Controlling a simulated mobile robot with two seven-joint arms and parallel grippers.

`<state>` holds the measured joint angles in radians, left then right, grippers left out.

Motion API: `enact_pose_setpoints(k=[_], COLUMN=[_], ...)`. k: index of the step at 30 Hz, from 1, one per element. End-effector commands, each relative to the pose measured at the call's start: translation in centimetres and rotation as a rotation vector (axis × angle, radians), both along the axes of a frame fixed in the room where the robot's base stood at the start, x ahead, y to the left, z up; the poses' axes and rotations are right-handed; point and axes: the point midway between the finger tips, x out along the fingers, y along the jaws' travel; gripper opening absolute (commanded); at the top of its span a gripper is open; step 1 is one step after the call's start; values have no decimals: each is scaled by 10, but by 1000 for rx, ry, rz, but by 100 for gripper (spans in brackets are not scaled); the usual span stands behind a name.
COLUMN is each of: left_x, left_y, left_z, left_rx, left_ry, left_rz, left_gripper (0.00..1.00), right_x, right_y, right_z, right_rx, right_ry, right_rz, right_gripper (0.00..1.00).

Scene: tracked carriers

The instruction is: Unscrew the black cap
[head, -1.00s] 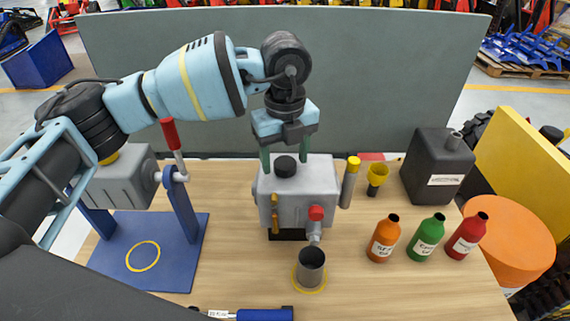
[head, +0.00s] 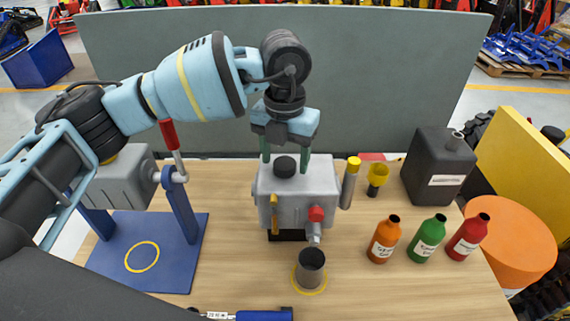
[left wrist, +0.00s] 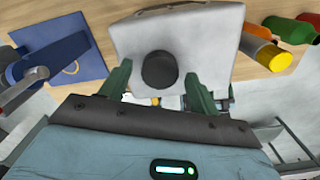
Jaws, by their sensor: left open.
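The black cap (head: 285,166) sits on top of the grey box-shaped tank (head: 322,178) in the middle of the table. My left gripper (head: 284,168) comes down from above, with its two green fingers open and apart on either side of the cap. In the left wrist view the cap (left wrist: 159,69) shows as a dark disc between and just beyond the open fingers (left wrist: 158,88), with gaps at both sides. I cannot tell whether either finger touches the tank. My right gripper is not in view.
A yellow-topped cylinder (head: 350,182), yellow funnel (head: 377,178), and orange (head: 383,240), green and red bottles stand right. A blue stand (head: 180,262) is left.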

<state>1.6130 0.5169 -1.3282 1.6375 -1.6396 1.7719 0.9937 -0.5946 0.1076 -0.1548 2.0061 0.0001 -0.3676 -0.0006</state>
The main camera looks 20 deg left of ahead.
Motion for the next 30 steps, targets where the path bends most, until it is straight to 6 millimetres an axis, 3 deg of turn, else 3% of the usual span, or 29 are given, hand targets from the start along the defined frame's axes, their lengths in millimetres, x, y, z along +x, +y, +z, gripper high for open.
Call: enact_pose_setpoints(k=[15,30], left_x=[0,0], left_y=[0,0], left_z=[-3,0], left_rx=[-1,1], left_ry=[4,0], left_rz=[-594,-658], left_gripper=[62,62], right_x=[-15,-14], right_y=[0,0], right_z=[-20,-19], right_rx=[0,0], right_ry=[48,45], right_rz=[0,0], right_gripper=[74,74])
